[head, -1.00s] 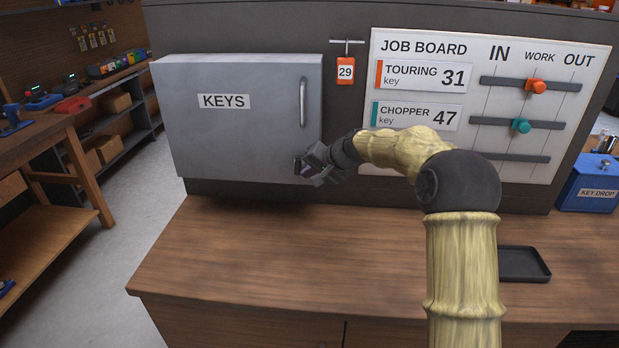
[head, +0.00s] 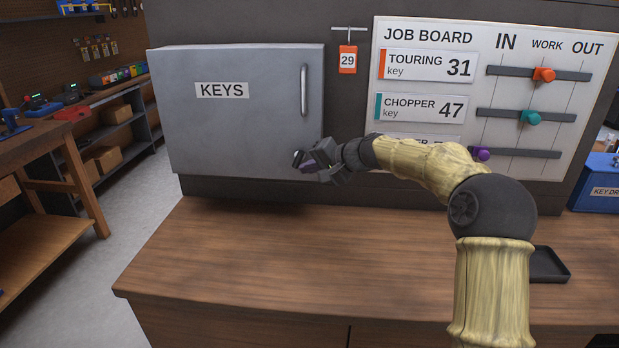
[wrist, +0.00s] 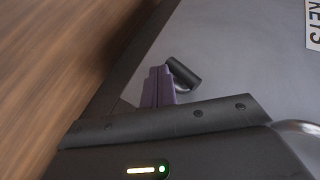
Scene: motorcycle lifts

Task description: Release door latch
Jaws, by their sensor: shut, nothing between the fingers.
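The grey key cabinet door (head: 240,130) is shut and carries a KEYS label and a vertical metal handle (head: 304,90). A small dark cylindrical latch (wrist: 183,75) sticks out near the door's lower corner in the wrist view. In the head view the latch (head: 298,158) is small, just left of my gripper. My gripper (head: 308,166) is at the door's lower right, below the handle. Its purple fingers (wrist: 158,88) are shut and empty, right beside the latch. I cannot tell whether they touch it.
A wooden counter (head: 250,260) lies below the cabinet, mostly clear, with a black tray (head: 551,264) at the right. A job board (head: 480,45) with sliders and a hanging orange tag 29 (head: 347,61) are right of the cabinet. A blue key-drop box (head: 597,175) stands far right.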

